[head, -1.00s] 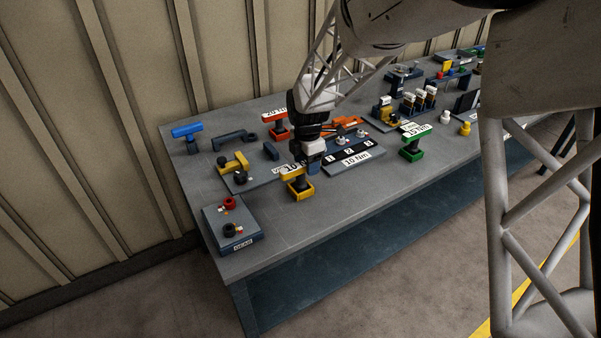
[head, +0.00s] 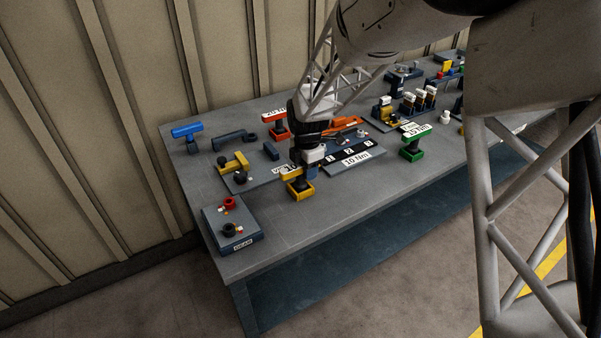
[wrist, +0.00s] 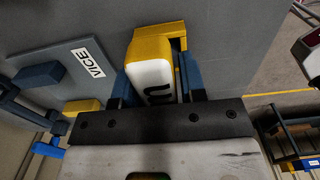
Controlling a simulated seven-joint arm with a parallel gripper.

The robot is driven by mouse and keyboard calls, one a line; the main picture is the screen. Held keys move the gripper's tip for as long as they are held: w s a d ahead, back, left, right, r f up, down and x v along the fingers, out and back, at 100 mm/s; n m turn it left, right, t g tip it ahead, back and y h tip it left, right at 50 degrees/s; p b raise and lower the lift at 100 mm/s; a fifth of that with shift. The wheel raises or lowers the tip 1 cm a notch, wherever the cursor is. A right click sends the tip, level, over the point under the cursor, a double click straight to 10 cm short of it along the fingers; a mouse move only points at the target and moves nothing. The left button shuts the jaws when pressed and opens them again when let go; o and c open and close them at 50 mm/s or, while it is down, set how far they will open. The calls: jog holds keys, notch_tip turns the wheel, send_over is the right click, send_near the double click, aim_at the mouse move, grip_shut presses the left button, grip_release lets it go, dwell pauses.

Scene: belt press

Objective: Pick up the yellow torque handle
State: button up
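The yellow torque handle (head: 301,190) stands upright on the bench below my gripper, with a yellow foot and a dark stem. Its top bar, with a white label face, shows in the wrist view (wrist: 153,78). My gripper (head: 299,171) is right over it, pointing down. In the wrist view my gripper (wrist: 158,85) has one blue finger on each side of the bar. The fingers look open around it; whether either touches it is hard to tell. The gripper hides part of the handle in the head view.
A VICE plate (wrist: 70,72) lies left of the handle with a yellow-jawed vice (head: 234,163). A GEAR box (head: 232,232) stands front left. A numbered 10 Nm rack (head: 353,158) is close right. Red (head: 276,128), green (head: 411,147) and blue (head: 187,131) handles stand around. The front edge is clear.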

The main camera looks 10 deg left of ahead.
grip_shut()
jog(key=shift+r, duration=0.15)
jog(key=shift+r, duration=1.5)
jog(key=shift+s+d+r, duration=0.1)
jog(key=shift+s+r, duration=0.1)
jog(key=shift+s, duration=0.05)
jog(key=s+d, duration=0.3)
jog(key=s, duration=0.4)
jog(key=s+d+r, duration=0.1)
jog(key=s+d, duration=0.3)
jog(key=s, duration=0.2)
jog(key=shift+s+r, duration=0.15)
jog(key=shift+s, duration=0.25)
jog(key=shift+w, duration=0.15)
